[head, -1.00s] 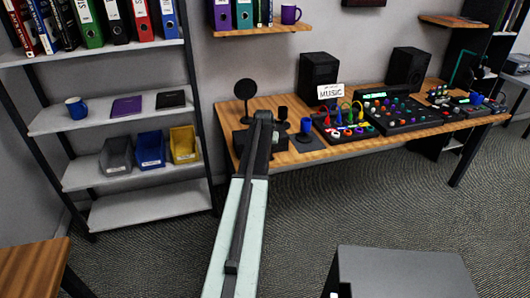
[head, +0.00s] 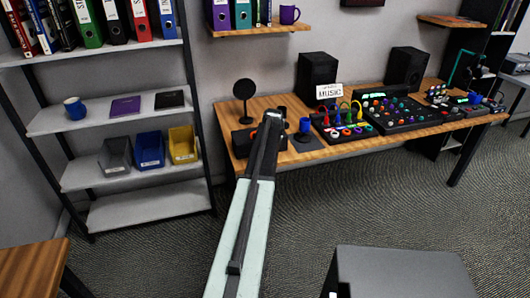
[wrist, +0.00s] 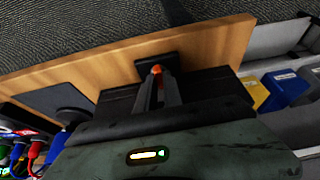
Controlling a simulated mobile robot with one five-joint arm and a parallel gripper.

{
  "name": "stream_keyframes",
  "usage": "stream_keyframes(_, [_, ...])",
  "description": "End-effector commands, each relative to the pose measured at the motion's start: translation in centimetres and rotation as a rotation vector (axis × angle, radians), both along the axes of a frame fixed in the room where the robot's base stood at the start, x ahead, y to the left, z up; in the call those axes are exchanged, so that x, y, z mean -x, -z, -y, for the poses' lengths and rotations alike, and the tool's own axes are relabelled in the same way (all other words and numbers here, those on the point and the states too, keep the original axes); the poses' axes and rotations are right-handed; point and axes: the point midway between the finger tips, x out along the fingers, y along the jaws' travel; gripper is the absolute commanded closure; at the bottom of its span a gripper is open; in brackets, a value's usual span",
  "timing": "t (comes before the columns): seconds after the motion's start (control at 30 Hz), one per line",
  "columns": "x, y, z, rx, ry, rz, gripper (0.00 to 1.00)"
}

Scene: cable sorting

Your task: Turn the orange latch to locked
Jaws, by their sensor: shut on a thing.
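The orange latch (wrist: 157,69) shows as a small orange tip between the ends of my gripper's fingers in the wrist view. My gripper (wrist: 157,82) is shut on it, and the fingers hide most of it, so I cannot tell which way it is turned. A dark box (head: 242,143) stands around that spot at the left end of the wooden desk (head: 340,153) in the head view. In that view my arm covers much of the box, and only a trace of orange shows at my gripper.
A mixer with coloured cables (head: 342,124) is farther right. Shelves with bins (head: 150,149) stand left of the desk.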

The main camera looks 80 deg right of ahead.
Motion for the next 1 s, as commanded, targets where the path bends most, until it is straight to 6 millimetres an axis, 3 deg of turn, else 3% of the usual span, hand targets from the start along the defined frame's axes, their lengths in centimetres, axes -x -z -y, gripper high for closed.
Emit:
stream_keyframes(0.17, [0.3,0.1,-0.1,-0.003,0.0,-0.005,1.0])
stream_keyframes(0.2, [0.3,0.1,-0.1,-0.003,0.0,-0.005,0.86])
stream_keyframes(0.23, [0.3,0.1,-0.1,-0.003,0.0,-0.005,0.8])
stream_keyframes(0.6, [0.1,-0.4,-0.1,-0.001,0.001,-0.003,0.8])
stream_keyframes(0.77, [0.4,-2.3,-0.7,-0.001,0.002,-0.002,0.8])
stream_keyframes(1.0, [1.2,-6.6,-2.3,-0.002,0.002,-0.003,0.8])
